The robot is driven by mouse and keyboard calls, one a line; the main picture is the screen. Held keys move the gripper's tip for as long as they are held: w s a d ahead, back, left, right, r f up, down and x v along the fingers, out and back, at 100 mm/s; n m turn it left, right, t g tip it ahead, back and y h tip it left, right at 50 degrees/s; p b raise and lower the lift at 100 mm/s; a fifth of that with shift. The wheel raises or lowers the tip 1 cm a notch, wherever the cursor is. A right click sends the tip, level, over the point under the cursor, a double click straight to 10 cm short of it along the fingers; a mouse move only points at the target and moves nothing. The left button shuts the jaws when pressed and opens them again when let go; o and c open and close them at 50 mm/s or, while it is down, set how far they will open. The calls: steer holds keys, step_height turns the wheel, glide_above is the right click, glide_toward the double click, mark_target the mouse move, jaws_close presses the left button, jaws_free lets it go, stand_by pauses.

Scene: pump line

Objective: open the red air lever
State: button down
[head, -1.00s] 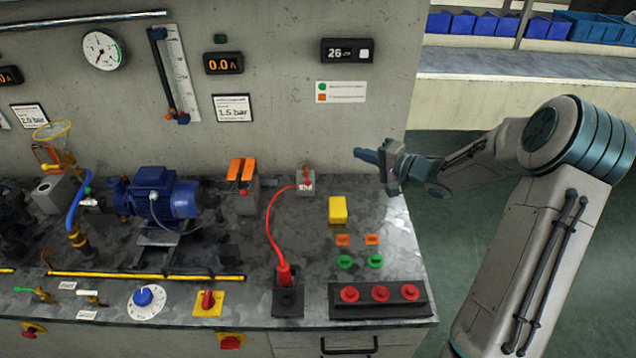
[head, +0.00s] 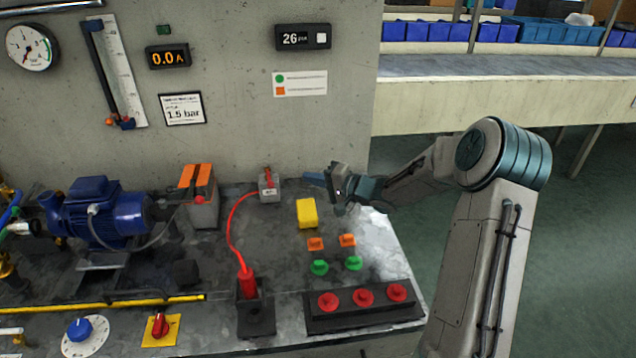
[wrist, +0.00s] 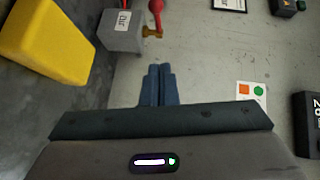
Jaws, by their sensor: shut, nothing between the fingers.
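The red air lever (head: 267,174) stands on a small grey labelled box (head: 271,190) at the back of the bench, near the wall. In the wrist view the red lever (wrist: 156,8) shows at the top edge, partly cut off, above a brass fitting on the grey box (wrist: 121,31). My gripper (head: 309,178) is to the right of the box in the head view, pointing left toward it, and does not touch it. Its blue fingers (wrist: 161,70) are together and empty in the wrist view, with the lever beyond their tips.
A yellow block (head: 307,213) sits in front of my gripper; it is large in the wrist view (wrist: 45,38). A red hose runs from the grey box to a red plug (head: 247,283). Orange and green pieces and a red-button strip (head: 365,311) lie in front. The wall is behind.

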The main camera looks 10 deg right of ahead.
mark_target(269, 177)
steer(key=w+a+f, duration=0.1)
steer(key=w+a, duration=0.2)
steer(key=a, duration=0.5)
steer(key=shift+f, duration=0.25)
